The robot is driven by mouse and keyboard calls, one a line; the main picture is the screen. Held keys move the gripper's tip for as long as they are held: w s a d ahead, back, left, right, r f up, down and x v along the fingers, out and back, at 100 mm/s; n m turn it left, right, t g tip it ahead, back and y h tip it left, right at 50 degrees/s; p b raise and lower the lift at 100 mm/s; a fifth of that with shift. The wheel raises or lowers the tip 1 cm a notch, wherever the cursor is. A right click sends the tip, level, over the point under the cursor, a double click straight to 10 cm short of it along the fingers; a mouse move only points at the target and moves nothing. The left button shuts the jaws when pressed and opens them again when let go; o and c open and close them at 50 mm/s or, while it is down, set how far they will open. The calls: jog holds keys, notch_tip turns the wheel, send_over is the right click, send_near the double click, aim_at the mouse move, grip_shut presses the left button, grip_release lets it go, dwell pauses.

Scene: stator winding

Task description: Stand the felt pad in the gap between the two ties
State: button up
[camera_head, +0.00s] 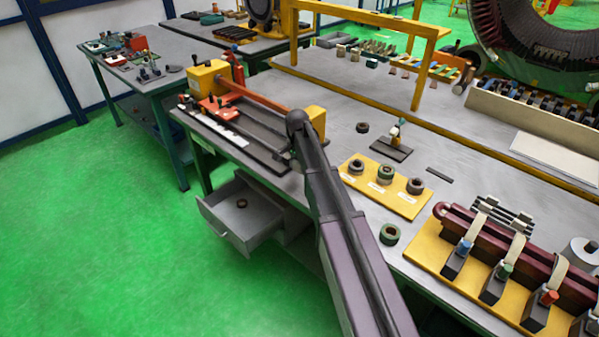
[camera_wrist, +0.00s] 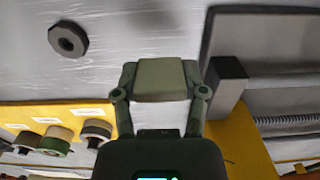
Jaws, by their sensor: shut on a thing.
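In the wrist view my gripper (camera_wrist: 160,88) is shut on a pale grey-green block with a flat face, which looks like the felt pad (camera_wrist: 160,78). It is held between the two fingertips, above the grey bench. In the head view my arm hides the gripper and the pad. At the right of the head view, a dark red coil bar (camera_head: 530,258) lies on a yellow board. Several cream ties (camera_head: 515,252) are looped over it, with gaps between them. My gripper is well to the left of these ties.
A yellow board (camera_head: 405,205) with several tape rolls lies between my arm and the coil. A dark ring (camera_wrist: 68,39) lies loose on the bench. A clamping fixture with a yellow block (camera_head: 313,120) stands beside my gripper. A drawer (camera_head: 240,215) hangs open below.

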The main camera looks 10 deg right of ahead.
aim_at(298, 176)
jog(key=shift+w, duration=0.2)
jog(key=shift+w+d, duration=0.2)
jog(key=shift+w, duration=0.35)
jog(key=shift+w+d+f+b, duration=0.1)
jog(key=shift+f+b, duration=0.25)
jog(key=shift+f, duration=0.05)
notch_tip(298, 176, down, 3)
jog(key=b, duration=0.3)
jog(key=o, duration=0.5)
jog(key=shift+c, duration=0.2)
notch_tip(298, 176, up, 12)
jog(key=p, duration=1.2)
